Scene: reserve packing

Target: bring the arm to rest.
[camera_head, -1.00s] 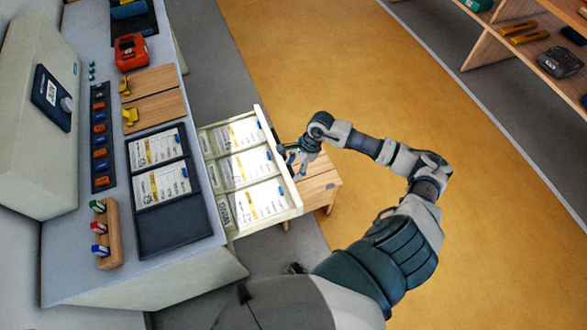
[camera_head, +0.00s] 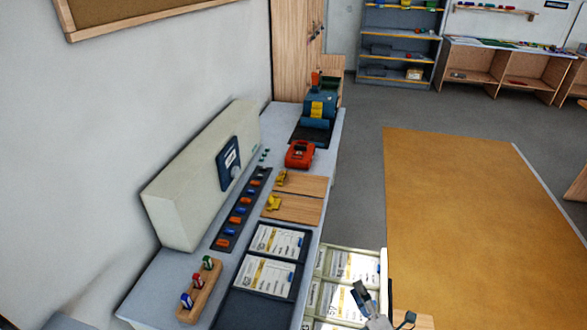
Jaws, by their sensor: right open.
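My right gripper (camera_head: 384,303) shows at the bottom edge, with its two fingers spread and nothing between them. It is over the near right part of an open drawer (camera_head: 384,268), in front of the drawer's contents in the picture. I cannot tell whether it touches the drawer. The rest of that arm is below the picture. My left gripper is out of view.
The drawer holds several white packets (camera_head: 353,267). The grey counter (camera_head: 150,300) bears a tray (camera_head: 250,312) with packets, a marker rack (camera_head: 201,290), a red device (camera_head: 300,154) and a pale cabinet (camera_head: 195,185). The ochre floor mat (camera_head: 460,220) is clear.

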